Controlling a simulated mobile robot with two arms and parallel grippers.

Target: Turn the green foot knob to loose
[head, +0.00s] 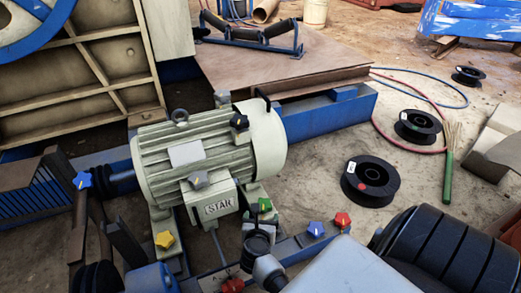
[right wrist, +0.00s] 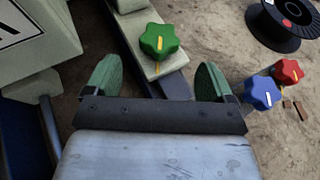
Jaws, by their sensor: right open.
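The green foot knob (head: 265,204) sits at the motor's foot, below the grey motor (head: 205,155). In the right wrist view the green knob (right wrist: 160,40) is star-shaped, with a yellow pointer line up its middle, on a pale foot plate. My right gripper (right wrist: 157,78) is open, with green finger pads on either side and the knob centred beyond the gap, not gripped. In the head view my right gripper (head: 258,238) is just below the knob. My left gripper is not in view.
A yellow knob (head: 165,239), red knobs (head: 342,219) and blue knobs (head: 316,229) stand around the motor base. In the right wrist view a blue knob (right wrist: 262,92) is close to the right finger. Black spools (head: 368,181) lie on the ground to the right.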

